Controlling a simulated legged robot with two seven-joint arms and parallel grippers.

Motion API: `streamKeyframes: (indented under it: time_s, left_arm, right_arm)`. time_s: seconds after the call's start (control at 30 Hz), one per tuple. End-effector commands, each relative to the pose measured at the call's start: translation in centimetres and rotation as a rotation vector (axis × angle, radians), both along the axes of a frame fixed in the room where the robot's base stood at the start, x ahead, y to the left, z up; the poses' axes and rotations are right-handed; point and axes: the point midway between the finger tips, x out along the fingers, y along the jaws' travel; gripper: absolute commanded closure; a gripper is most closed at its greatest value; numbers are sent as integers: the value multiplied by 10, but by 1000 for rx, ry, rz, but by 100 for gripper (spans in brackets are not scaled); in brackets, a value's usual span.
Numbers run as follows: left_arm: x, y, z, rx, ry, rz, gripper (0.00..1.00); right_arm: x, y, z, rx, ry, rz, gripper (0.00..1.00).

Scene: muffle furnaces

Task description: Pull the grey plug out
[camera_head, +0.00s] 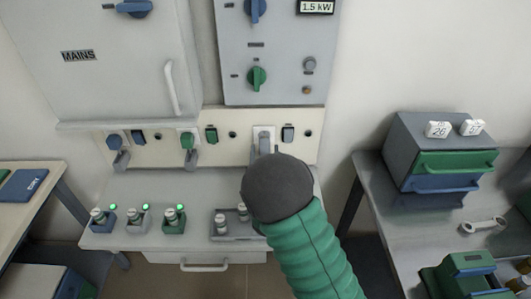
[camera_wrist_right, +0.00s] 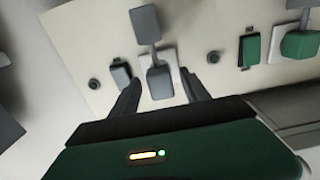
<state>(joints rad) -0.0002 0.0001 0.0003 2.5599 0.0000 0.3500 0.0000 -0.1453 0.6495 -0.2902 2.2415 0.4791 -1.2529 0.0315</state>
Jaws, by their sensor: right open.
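The grey plug (camera_wrist_right: 159,82) sits in a white socket plate on the cream panel in the right wrist view. In the head view the plug (camera_head: 264,135) is at the panel's right part, its lower part covered by my right arm. A grey block (camera_wrist_right: 145,24) joined to it shows above it in the wrist view. My right gripper (camera_wrist_right: 159,76) is open, with one dark finger on each side of the plug. I cannot tell whether the fingers touch it. In the head view my right wrist hides most of this gripper (camera_head: 264,148). My left gripper is not in view.
A green plug (camera_head: 187,141) and a blue plug (camera_head: 115,140) sit farther left on the panel (camera_head: 160,150). A bench (camera_head: 150,187) with several small holders stands below.

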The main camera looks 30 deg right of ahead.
Motion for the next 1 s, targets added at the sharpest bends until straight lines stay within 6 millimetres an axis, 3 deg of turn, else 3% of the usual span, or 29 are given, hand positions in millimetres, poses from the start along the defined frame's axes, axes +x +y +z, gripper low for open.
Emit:
streamKeyframes:
  time_s: [0.27,0.53,0.6,0.8,1.0]
  left_arm:
    - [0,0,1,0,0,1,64]
    - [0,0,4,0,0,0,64]
    - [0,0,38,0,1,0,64]
    - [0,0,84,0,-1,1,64]
    - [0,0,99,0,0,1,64]
  right_arm:
    - [-12,7,0,2,2,0,45]
    - [-75,47,-1,1,5,5,45]
    - [-93,58,10,-1,14,4,45]
    - [-115,72,9,-1,10,1,45]
    - [-138,86,1,1,5,2,45]
